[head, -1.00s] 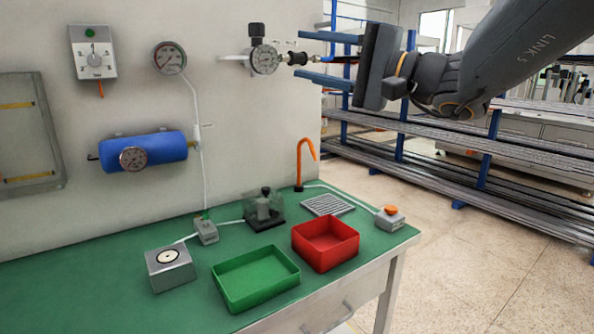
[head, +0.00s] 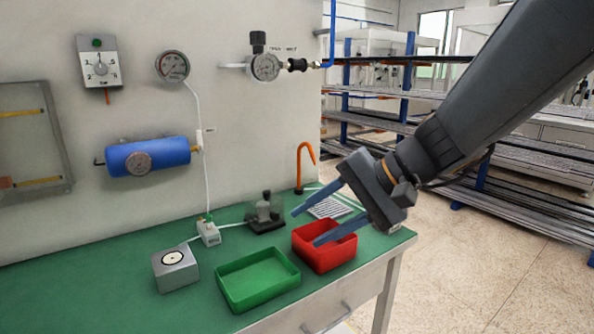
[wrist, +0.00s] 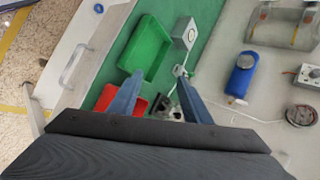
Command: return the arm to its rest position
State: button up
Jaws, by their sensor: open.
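My gripper (head: 314,227) is open, with nothing between its two blue fingers. In the head view it hangs in front of the red tray (head: 330,262) and covers part of the tray's right and back side. In the wrist view the fingers (wrist: 152,92) point out over the bench, spread apart. The arm comes in from the upper right of the head view and slopes down to the left. The orange-capped box seen earlier at the bench's right end is hidden behind my gripper.
The green bench (head: 110,290) bears a green tray (head: 258,302), a grey block (head: 175,278), a clear-covered fixture (head: 265,222) and an orange hook (head: 300,160). The wall holds a blue cylinder (head: 165,155), a gauge (head: 173,66) and a regulator (head: 265,67). Racks (head: 370,105) stand behind; floor (head: 480,270) shows right.

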jog(key=s+d+f+n+g+h+p, duration=0.1)
jog(key=s+d+f+n+h, duration=0.1)
jog(key=s+d+f+h, duration=0.2)
jog(key=s+d+f+n+g+h+p, duration=0.1)
jog(key=s+d+f+h, duration=0.4)
jog(key=d+f, duration=0.6)
jog(key=shift+s+d+n+g, duration=0.35)
jog(key=shift+s+n+g, duration=0.15)
jog(key=shift+s+n, duration=0.4)
dwell(1.4)
